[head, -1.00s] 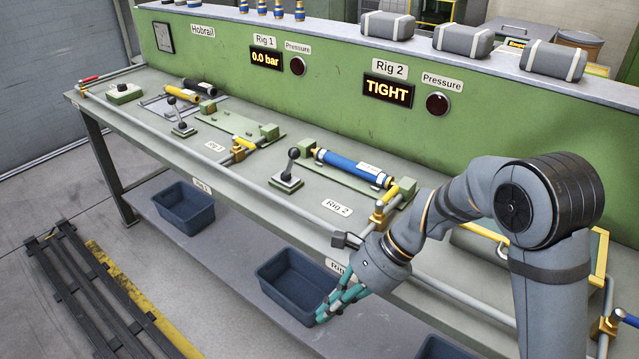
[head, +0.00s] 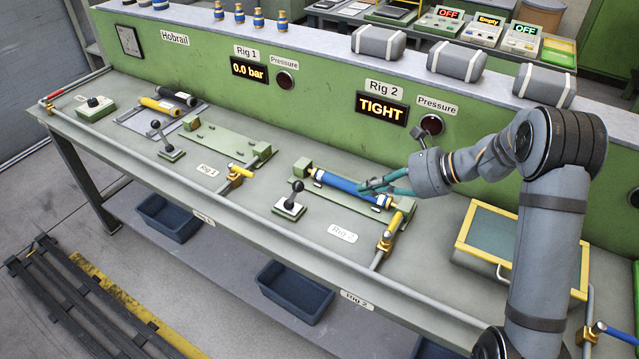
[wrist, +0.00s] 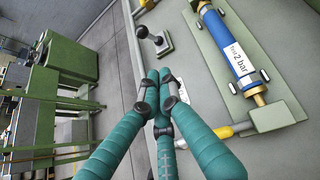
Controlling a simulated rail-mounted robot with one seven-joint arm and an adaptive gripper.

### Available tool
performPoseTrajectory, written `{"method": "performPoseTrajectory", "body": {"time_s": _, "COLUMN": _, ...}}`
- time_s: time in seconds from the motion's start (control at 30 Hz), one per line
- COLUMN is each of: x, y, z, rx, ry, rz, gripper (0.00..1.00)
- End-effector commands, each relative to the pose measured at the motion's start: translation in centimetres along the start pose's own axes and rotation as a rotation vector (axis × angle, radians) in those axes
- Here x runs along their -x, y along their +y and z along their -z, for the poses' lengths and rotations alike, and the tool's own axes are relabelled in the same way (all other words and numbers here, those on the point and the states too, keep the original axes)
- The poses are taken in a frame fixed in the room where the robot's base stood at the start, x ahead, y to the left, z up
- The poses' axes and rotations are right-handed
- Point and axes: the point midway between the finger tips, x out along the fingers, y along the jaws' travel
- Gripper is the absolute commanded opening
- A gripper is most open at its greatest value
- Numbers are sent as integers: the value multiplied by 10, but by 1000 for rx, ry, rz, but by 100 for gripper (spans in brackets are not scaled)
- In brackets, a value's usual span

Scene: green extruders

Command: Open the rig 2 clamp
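The rig 2 lever (head: 291,196) has a black ball knob and stands on a pale square base left of the rig 2 fixture. It also shows in the wrist view (wrist: 155,42), beyond my fingertips. A blue cylinder (head: 337,181) lies between the green end blocks of the rig 2 fixture (head: 304,166). The rig 2 display (head: 382,108) reads TIGHT. My gripper (head: 363,186) has teal fingers with their tips together and nothing visible between them. In the wrist view my gripper (wrist: 161,78) is apart from the lever.
A yellow-handled valve (head: 397,222) stands at the right end of rig 2. A rail (head: 250,232) runs along the bench's front edge. A yellow-framed tray (head: 520,240) lies to the right. Rig 1's lever (head: 162,137) stands further left. Bench around the rig 2 lever is clear.

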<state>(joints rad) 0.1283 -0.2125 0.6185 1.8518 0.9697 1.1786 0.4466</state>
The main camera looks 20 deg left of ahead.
Motion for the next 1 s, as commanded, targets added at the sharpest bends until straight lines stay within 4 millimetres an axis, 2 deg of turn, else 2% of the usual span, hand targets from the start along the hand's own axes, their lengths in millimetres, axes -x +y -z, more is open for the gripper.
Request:
{"method": "performPoseTrajectory", "body": {"time_s": 0.27, "x": -8, "y": 1, "z": -1, "rx": 2, "ry": 0, "rz": -3, "gripper": 0}}
{"method": "performPoseTrajectory", "body": {"time_s": 0.37, "x": -22, "y": 2, "z": -1, "rx": 1, "ry": 1, "rz": -5, "gripper": 0}}
{"method": "performPoseTrajectory", "body": {"time_s": 0.77, "x": -102, "y": 2, "z": -1, "rx": 2, "ry": 2, "rz": -5, "gripper": 0}}
{"method": "performPoseTrajectory", "body": {"time_s": 0.83, "x": -108, "y": 1, "z": -13, "rx": 5, "ry": 1, "rz": -3, "gripper": 0}}
{"method": "performPoseTrajectory", "body": {"time_s": 1.0, "x": -122, "y": 1, "z": -25, "rx": 4, "ry": 2, "rz": -2, "gripper": 0}}
